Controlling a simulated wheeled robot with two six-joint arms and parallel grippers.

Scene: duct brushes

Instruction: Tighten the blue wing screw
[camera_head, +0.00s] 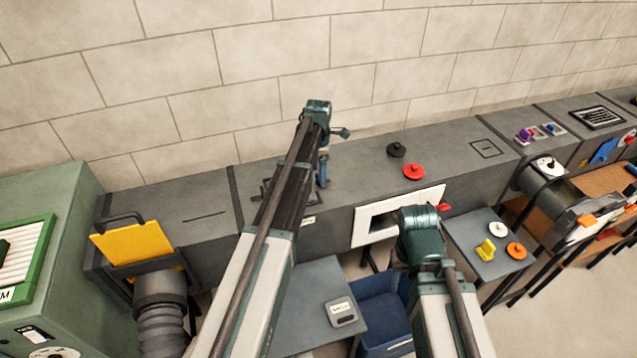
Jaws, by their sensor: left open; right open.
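A small blue piece (551,128) sits beside a purple knob (525,134) on a light plate on the far right duct top; it is too small to tell whether it is the wing screw. Another blue piece (322,172) stands upright just right of my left arm, partly hidden by it. My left gripper (341,133) is open, above the duct near the back wall, with its fingers hard to make out. My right gripper (420,217) is open in front of the white-framed opening; its fingers are mostly hidden by its wrist. Neither is seen holding anything.
A long grey duct (355,165) runs along the block wall. A black knob (397,149) and a red knob (413,171) stand on it. A white frame (375,223) surrounds a front opening. A grey side table (470,235), a blue bin (385,315) and a yellow plate (133,243) stand nearby.

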